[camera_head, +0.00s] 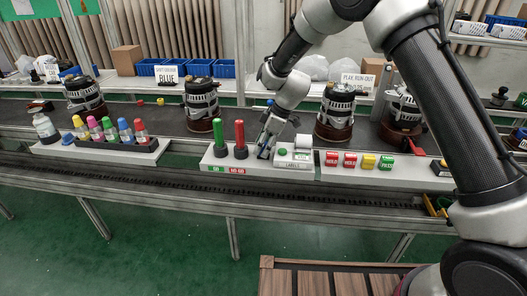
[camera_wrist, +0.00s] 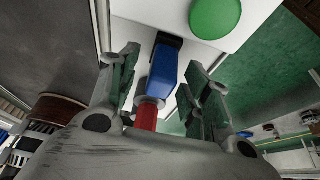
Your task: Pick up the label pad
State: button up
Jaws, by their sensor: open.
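A white block lettered LABELS (camera_head: 293,164) stands on the white bench strip, with a green round disc (camera_head: 283,151) and a small white piece on top. I cannot tell which part is the pad. The green disc also shows at the top of the wrist view (camera_wrist: 215,17). My gripper (camera_head: 266,145) is just left of the block, pointing down. In the wrist view my gripper (camera_wrist: 160,85) has its fingers apart, either side of a blue piece (camera_wrist: 163,72) with a black end, a pale collar and a red part. Contact with the fingers cannot be told.
Left of my gripper stand a green rod (camera_head: 219,138) and a red rod (camera_head: 240,139). Right of the block is a row of coloured blocks (camera_head: 350,160). Alternators (camera_head: 336,110) stand behind on the dark belt. A tray of coloured bottles (camera_head: 105,148) is at the left.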

grip_shut()
jog(key=shift+r, duration=0.1)
notch_tip(320, 180, up, 10)
jog(key=shift+f, duration=0.1)
jog(key=c, duration=0.7)
grip_release()
jog(key=shift+c, duration=1.2)
